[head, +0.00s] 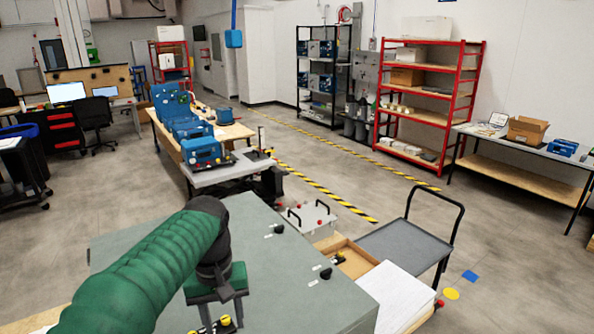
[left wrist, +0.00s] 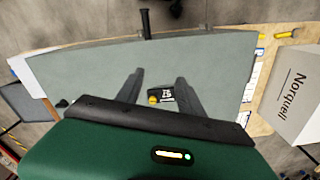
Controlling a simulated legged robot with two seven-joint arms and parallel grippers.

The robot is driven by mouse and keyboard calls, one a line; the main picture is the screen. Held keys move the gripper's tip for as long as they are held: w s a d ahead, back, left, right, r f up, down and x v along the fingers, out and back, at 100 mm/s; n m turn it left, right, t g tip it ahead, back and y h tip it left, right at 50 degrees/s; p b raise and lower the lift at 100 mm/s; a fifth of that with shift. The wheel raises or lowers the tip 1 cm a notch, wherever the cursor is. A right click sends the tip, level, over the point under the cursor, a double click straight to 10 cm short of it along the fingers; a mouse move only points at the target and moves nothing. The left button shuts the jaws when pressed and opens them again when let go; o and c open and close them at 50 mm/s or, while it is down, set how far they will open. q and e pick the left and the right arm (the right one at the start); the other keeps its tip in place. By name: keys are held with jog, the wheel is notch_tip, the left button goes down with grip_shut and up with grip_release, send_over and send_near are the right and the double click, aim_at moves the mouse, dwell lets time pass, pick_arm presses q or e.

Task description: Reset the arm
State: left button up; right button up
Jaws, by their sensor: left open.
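My left arm, in a green sleeve, comes in from the lower left in the head view. Its left gripper (head: 222,312) points down over the grey bench top (head: 290,270). In the left wrist view the two dark fingers of the left gripper (left wrist: 160,82) are spread apart with nothing held between them. A small black part with a yellow knob and a white label (left wrist: 163,96) lies on the grey surface, showing between the fingers. I cannot tell the height of the fingers above it. My right gripper is in neither view.
Small black knobs (head: 326,273) sit on the grey top. A wooden tray (head: 352,258) and white box (head: 398,295) lie to its right, beside a grey cart (head: 408,248). A box marked Norquell (left wrist: 290,95) shows at right in the wrist view. Open floor (head: 110,220) lies left.

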pick_arm(q)
jog(key=s+a+f+m+t+b, duration=0.1)
jog(key=s+a+f+b, duration=0.1)
jog(key=s+f, duration=0.3)
jog(key=s+a+f+m+b, duration=0.1)
jog(key=s+f, duration=0.4)
jog(key=f, duration=0.8)
jog(key=s+a+f+m+t+b, duration=0.1)
jog(key=s+a+f+b, duration=0.2)
jog(key=f, duration=0.6)
jog(key=shift+s+t+b, duration=0.3)
jog(key=shift+s+b, duration=0.85)
jog(key=shift+b, duration=0.1)
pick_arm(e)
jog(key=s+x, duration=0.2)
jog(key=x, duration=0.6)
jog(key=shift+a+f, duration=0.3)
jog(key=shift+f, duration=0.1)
pick_arm(q)
jog(key=shift+w+a, duration=0.15)
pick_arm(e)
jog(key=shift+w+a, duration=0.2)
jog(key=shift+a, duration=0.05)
